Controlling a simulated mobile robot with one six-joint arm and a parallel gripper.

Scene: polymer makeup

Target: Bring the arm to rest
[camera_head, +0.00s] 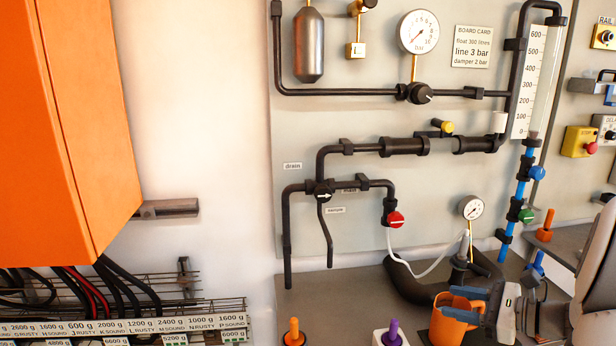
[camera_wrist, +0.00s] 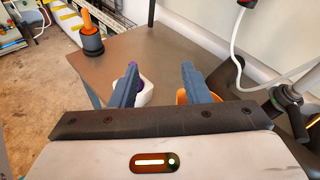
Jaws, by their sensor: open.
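The brown-grey bench top (camera_wrist: 155,45) shows through the gap. In the head view my gripper (camera_head: 450,303) is at the lower right, in front of an orange container (camera_head: 446,328) that it partly covers. In the wrist view the orange container (camera_wrist: 181,97) is mostly hidden behind the right finger. A white block with a purple knob (camera_wrist: 147,94) is partly hidden behind the left finger. I cannot tell whether the fingers touch either one.
An orange-handled tool in a dark holder (camera_wrist: 91,42) stands at the bench's far left in the wrist view. A gauge (camera_head: 471,208), white hose (camera_head: 425,274) and black pipes (camera_head: 318,220) are behind my gripper. An orange cabinet (camera_head: 85,110) hangs at left. The bench middle is clear.

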